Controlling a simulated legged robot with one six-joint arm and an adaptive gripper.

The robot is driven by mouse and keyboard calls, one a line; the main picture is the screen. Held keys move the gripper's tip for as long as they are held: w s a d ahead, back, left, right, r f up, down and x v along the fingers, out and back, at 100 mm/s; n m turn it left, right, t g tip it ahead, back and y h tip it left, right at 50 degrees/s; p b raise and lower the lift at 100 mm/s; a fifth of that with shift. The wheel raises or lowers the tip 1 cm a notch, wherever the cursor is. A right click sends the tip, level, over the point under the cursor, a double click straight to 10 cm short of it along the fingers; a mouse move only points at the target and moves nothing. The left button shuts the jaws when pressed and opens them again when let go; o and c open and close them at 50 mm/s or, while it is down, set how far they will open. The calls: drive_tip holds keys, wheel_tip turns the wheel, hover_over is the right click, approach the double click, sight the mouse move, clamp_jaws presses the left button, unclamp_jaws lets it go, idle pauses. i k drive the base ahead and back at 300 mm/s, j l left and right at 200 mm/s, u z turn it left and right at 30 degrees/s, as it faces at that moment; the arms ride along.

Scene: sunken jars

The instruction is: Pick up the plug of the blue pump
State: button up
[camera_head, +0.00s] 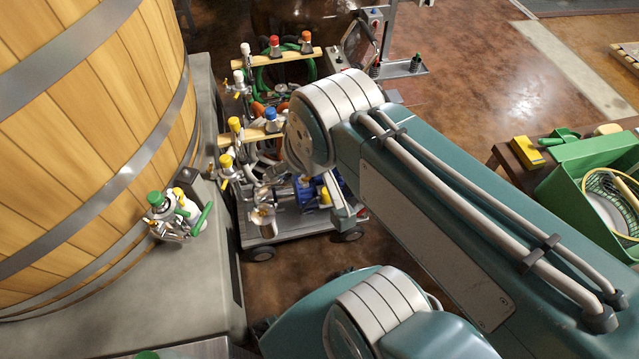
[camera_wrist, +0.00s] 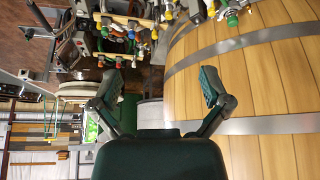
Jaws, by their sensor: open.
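The blue pump (camera_head: 306,192) sits low on a wheeled cart (camera_head: 285,228) beside the wooden barrel, partly covered by my arm in the head view. I cannot single out its plug among the coloured caps and fittings on the cart. In the wrist view, small coloured fittings (camera_wrist: 131,27) show at the top, beyond my fingertips. My gripper (camera_wrist: 154,85) is open and empty, with its two fingers spread wide and apart from everything around. In the head view my gripper is hidden behind my arm.
A large wooden barrel (camera_head: 95,140) on a grey plinth stands left, with a green-capped valve (camera_head: 172,212) sticking out. Hose racks with coloured caps rise behind the pump. A green crate (camera_head: 575,190) stands at the right.

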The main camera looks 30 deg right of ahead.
sight(325, 198)
drive_tip(key=l+u, duration=0.4)
drive_tip(key=l, duration=0.9)
drive_tip(key=l+u, duration=0.2)
drive_tip(key=l, duration=0.5)
drive_tip(key=i, duration=0.05)
